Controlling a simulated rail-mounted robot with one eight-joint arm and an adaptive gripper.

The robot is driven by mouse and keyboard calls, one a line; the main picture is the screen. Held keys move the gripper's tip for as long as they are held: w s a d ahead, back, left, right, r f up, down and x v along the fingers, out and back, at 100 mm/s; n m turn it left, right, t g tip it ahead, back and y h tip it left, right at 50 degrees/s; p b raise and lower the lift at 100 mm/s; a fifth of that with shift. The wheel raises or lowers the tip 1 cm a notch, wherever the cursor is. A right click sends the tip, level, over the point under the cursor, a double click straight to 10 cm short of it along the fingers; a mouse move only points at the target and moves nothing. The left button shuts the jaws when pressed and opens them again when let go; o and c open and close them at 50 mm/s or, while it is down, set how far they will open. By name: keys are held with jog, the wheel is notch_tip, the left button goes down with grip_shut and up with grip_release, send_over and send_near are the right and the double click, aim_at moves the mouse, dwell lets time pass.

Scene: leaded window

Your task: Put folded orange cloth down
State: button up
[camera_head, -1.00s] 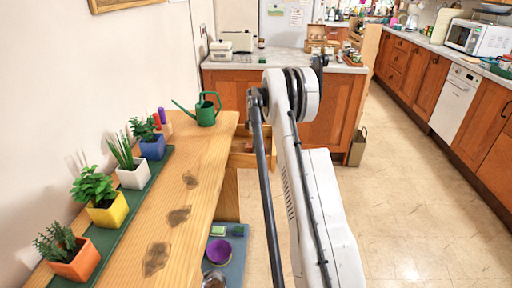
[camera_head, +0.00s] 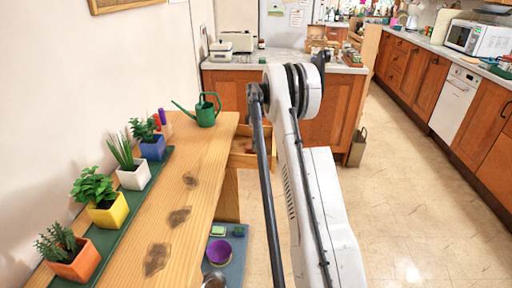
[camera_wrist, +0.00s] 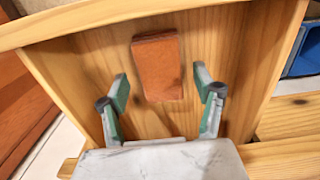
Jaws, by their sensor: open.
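The folded orange cloth (camera_wrist: 158,68) is a small reddish-orange rectangle in the wrist view. It lies on the wooden bottom of an open drawer (camera_wrist: 225,60). My gripper (camera_wrist: 164,85) is open, its two green-padded fingers spread on either side of the cloth's near end. A gap shows between each finger and the cloth. In the head view my arm covers part of the drawer (camera_head: 241,160), which sticks out from the wooden bench. The gripper and the cloth cannot be made out there.
The bench top (camera_head: 200,170) carries a row of potted plants on a green strip and a green watering can (camera_head: 206,110). A blue shelf tray (camera_head: 226,258) with a purple bowl (camera_head: 219,252) is below. Tiled floor (camera_head: 400,200) lies free to the right.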

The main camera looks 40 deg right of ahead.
notch_tip(320, 180, up, 9)
jog(key=s+a+r+m+t, duration=0.1)
jog(key=s+a+r, duration=0.4)
jog(key=a, duration=0.4)
jog(key=s+a+r+m+t+h, duration=0.1)
jog(key=s+a+r+m, duration=0.1)
jog(key=a+r, duration=0.65)
jog(key=s+a+r+m+t, duration=0.1)
jog(key=s+a+r, duration=0.4)
jog(key=a, duration=0.4)
jog(key=s+a+r+m+t, duration=0.2)
jog(key=s+a, duration=1)
jog(key=s+a+f+m+t, duration=0.1)
jog(key=s+a+f, duration=0.2)
jog(key=s, duration=0.3)
jog(key=s+a+f+m+t+y, duration=0.1)
jog(key=s+a+f+m, duration=0.1)
jog(key=s+a+f, duration=0.2)
jog(key=s, duration=0.3)
jog(key=shift+s+p, duration=0.2)
jog(key=shift+p, duration=0.15)
jog(key=shift+f, duration=0.15)
notch_tip(320, 180, down, 5)
jog(key=b, duration=0.5)
